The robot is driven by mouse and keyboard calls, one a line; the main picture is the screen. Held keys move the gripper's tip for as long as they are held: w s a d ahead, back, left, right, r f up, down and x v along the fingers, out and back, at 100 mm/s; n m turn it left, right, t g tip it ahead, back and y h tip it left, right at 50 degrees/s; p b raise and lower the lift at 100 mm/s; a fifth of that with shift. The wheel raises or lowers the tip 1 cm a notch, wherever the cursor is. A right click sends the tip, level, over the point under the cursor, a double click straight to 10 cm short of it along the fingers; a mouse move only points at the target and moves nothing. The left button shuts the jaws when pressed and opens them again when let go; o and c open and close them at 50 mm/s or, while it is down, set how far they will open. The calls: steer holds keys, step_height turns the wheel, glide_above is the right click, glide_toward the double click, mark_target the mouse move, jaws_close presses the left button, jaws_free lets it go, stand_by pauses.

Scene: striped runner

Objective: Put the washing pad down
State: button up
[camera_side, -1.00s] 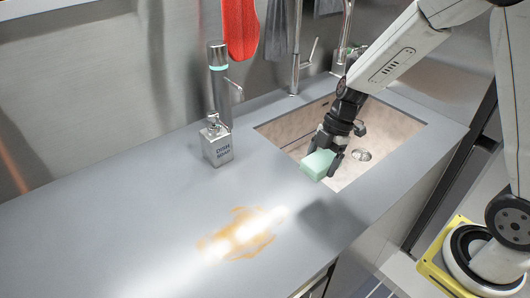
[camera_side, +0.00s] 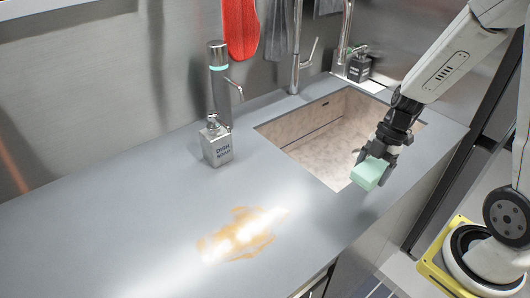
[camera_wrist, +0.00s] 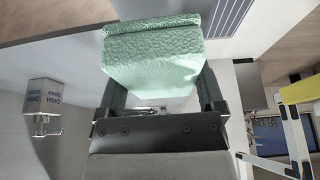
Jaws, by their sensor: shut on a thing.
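The washing pad (camera_side: 369,173) is a pale green block. My gripper (camera_side: 377,158) is shut on it and holds it above the right front side of the sink, near the counter's front edge. In the wrist view the pad (camera_wrist: 155,55) fills the upper middle, between the two dark fingers of my gripper (camera_wrist: 160,90). The pad appears clear of the counter in the side view, though its exact height is hard to tell.
The grey counter (camera_side: 110,215) has an orange-brown stain (camera_side: 240,235) at its middle front. A dish soap bottle (camera_side: 216,143) stands left of the sink (camera_side: 320,125). Taps (camera_side: 300,65) and a second dark bottle (camera_side: 358,66) stand behind. The left counter is clear.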

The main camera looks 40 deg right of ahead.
mark_target(360, 200)
steer(key=shift+f, duration=1.85)
steer(key=shift+f, duration=1.8)
steer(key=shift+f, duration=0.2)
steer(key=o, duration=0.8)
steer(key=shift+r, duration=0.1)
steer(key=shift+v, duration=0.9)
steer(key=v, duration=1)
steer(key=shift+d+r, duration=0.1)
steer(key=shift+r, duration=0.15)
